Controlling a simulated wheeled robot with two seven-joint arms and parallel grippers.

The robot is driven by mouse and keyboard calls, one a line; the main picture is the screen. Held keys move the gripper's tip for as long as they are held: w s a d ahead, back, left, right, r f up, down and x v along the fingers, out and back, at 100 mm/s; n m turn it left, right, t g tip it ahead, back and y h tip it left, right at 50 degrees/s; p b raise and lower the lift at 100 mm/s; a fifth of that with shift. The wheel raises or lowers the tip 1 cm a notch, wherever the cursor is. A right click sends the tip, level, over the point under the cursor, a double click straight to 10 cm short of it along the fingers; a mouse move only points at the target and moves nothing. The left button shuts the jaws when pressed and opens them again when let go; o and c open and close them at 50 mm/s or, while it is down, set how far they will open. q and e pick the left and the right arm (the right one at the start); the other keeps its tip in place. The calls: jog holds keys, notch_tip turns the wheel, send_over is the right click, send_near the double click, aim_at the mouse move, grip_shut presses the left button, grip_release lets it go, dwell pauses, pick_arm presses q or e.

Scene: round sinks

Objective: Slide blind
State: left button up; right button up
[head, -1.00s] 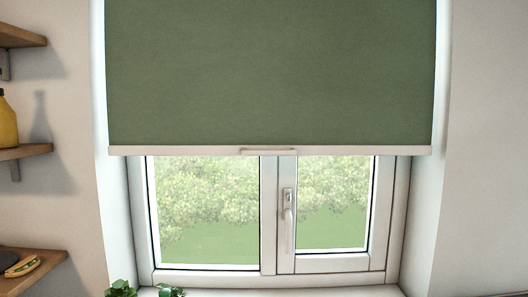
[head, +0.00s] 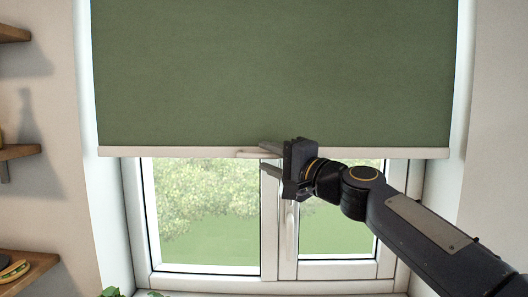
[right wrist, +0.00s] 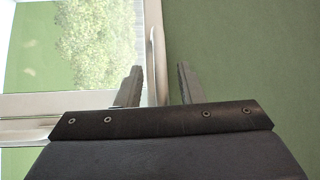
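The green blind (head: 270,70) hangs over the upper part of the window, with a pale bottom bar (head: 400,153) and a small pale handle (head: 250,154) at its middle. My right gripper (head: 268,158) is at the handle, with one finger above the bar and one below. In the right wrist view the two fingers (right wrist: 157,85) are apart, and the bar with its handle (right wrist: 157,50) runs between them. I see a gap between fingers and handle there. The right gripper hides part of the bar. My left gripper is not in view.
The window (head: 205,215) below the blind has a white frame and an upright latch handle (head: 289,225) behind my right gripper. Wooden shelves (head: 25,268) are on the left wall, one holding a sandwich (head: 14,270). A green plant (head: 112,292) shows at the bottom.

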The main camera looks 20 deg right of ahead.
jog(key=shift+x, duration=0.85)
grip_shut()
